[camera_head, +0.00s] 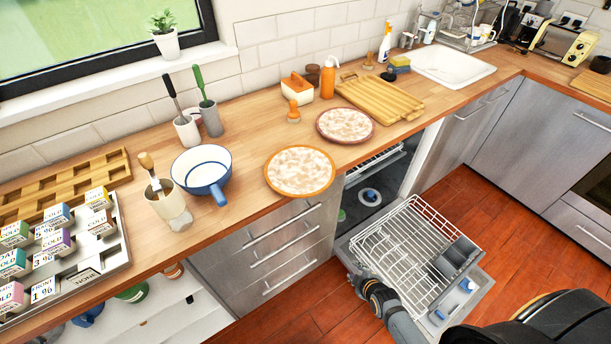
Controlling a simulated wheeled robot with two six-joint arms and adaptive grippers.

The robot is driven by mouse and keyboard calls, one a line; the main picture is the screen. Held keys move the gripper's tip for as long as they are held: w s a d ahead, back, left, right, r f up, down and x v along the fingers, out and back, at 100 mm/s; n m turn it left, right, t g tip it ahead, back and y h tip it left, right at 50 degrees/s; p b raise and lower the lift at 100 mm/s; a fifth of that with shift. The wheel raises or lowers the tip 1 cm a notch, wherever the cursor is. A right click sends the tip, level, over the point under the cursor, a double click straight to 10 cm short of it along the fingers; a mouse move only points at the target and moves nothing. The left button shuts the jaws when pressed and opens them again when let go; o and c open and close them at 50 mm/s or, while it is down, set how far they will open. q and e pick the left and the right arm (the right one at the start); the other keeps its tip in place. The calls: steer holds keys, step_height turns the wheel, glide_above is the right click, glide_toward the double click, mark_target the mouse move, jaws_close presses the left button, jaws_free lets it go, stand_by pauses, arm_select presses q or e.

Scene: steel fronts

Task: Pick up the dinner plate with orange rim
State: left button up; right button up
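The dinner plate with orange rim (300,171) lies flat on the wooden counter near its front edge. Its centre is speckled white and brown, and nothing covers it. A second speckled plate with a dark reddish rim (345,125) lies behind it to the right. My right gripper (353,277) is low, beside the left edge of the pulled-out dishwasher rack, below and right of the orange-rimmed plate and well apart from it. Its fingers are small and dark, so I cannot tell if they are open. My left gripper is not in view.
A blue-rimmed white pan (203,167) stands just left of the orange-rimmed plate. The dishwasher rack (398,235) is out over its lowered door.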

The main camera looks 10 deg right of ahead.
steer(key=w+a+r+n+t+y+b, duration=0.1)
steer(key=w+r+n+t, duration=0.2)
steer(key=r, duration=0.5)
steer(key=w+a+r+n+t+b, duration=0.1)
steer(key=w+a+r+n, duration=0.15)
steer(key=w+r, duration=0.35)
steer(key=n+t+y, duration=0.1)
steer(key=n+t, duration=0.1)
steer(key=n, duration=0.3)
glide_toward(324, 184)
steer(key=p+x, duration=0.2)
steer(key=x, duration=0.8)
steer(key=shift+w+f, duration=0.15)
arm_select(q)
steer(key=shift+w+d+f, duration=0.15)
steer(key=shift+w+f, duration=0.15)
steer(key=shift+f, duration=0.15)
arm_select(e)
steer(key=shift+c, duration=0.2)
steer(key=shift+s, duration=0.2)
steer(key=shift+c, duration=1.4)
jaws_close()
